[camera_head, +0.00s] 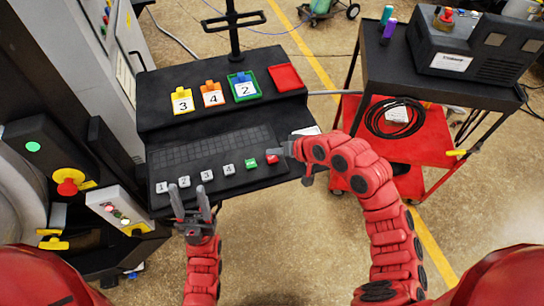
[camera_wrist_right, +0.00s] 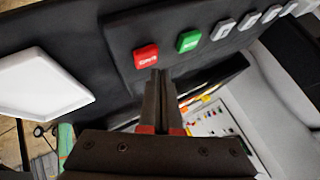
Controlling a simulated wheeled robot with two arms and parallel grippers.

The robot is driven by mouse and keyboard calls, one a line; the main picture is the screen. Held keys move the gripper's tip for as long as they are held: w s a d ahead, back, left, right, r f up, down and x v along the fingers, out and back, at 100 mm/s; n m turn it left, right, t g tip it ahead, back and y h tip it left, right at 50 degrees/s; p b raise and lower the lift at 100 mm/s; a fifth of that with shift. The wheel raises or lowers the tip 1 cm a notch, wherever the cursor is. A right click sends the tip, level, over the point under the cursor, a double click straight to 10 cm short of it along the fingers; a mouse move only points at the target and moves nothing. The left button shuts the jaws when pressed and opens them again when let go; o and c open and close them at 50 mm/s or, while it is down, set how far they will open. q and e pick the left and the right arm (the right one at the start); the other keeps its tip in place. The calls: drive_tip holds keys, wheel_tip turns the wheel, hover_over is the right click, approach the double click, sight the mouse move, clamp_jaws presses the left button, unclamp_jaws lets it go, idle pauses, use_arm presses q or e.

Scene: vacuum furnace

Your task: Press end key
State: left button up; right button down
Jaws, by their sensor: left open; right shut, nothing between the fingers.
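A red key (camera_head: 272,159) with small white lettering sits at the right end of the key row on the black console (camera_head: 165,118). It also shows in the right wrist view (camera_wrist_right: 146,57). A green key (camera_head: 251,163) is beside it, left of it in the head view. The lettering on both is too blurred to read surely. My right gripper (camera_head: 286,149) is shut and empty, its tips (camera_wrist_right: 158,72) close beside the red key; I cannot tell whether they touch. My left gripper (camera_head: 188,190) is open and empty at the console's front edge, near the number keys.
Grey number keys (camera_head: 184,181) continue the row leftward. Numbered cards on coloured holders (camera_head: 212,94) and a red tray (camera_head: 285,78) lie on the upper shelf. A cart (camera_head: 450,88) with a black device stands at right. A panel with a red emergency knob (camera_head: 69,184) is at left.

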sight(275, 159)
drive_tip(key=shift+f, duration=0.4)
drive_tip(key=shift+f+b, duration=0.5)
drive_tip(key=shift+b, duration=0.1)
idle(0.7)
drive_tip(key=shift+r, duration=0.1)
drive_tip(key=shift+r+p, duration=0.65)
drive_tip(key=shift+r, duration=0.15)
drive_tip(key=shift+r+p, duration=1.65)
drive_tip(key=shift+r, duration=0.95)
drive_tip(key=shift+w+f, duration=0.1)
